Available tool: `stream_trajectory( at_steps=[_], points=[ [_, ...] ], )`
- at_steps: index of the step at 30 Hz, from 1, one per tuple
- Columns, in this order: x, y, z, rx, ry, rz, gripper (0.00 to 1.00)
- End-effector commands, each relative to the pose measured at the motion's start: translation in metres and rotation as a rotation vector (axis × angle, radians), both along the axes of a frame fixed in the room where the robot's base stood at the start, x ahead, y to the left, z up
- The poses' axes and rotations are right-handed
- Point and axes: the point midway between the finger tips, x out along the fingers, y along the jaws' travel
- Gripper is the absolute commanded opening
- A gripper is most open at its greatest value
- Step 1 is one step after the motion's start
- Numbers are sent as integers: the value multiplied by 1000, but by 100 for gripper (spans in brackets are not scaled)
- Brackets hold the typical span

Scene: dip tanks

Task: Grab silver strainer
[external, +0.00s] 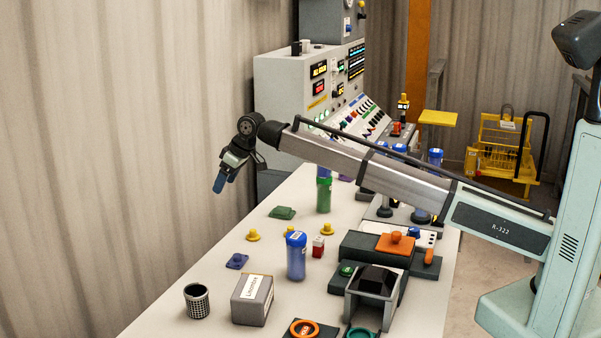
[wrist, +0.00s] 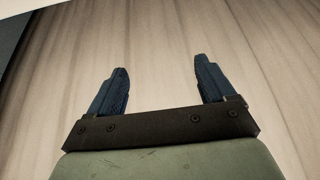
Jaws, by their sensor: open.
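The silver strainer (external: 197,301) is a small perforated metal cup standing upright at the front left of the table in the external view. My gripper (external: 219,186) is high up, behind the strainer and a little to its right in the picture, near the curtain, with its blue fingers pointing down. In the wrist view my gripper (wrist: 160,88) has its two blue fingers spread apart with nothing between them. The strainer is not in the wrist view, which shows mostly curtain.
A grey labelled box (external: 252,300) stands right of the strainer, and a blue-capped bottle (external: 296,258) stands behind the box. A small blue piece (external: 237,261) lies behind the strainer. Dark blocks and an orange ring (external: 304,328) are further right. The table (external: 160,325) left of the strainer is bare.

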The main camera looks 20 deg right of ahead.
Motion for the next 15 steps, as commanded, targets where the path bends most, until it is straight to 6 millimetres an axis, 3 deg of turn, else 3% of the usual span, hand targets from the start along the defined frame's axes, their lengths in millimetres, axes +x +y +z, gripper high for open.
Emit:
stream_trajectory(
  at_steps=[1, 6, 15],
  points=[
    [-24, 23, 0, -27, 14, 45, 83],
    [-105, 80, -3, -127, 60, 194, 83],
    [-256, 155, -2, -309, 126, 451, 83]
  ],
)
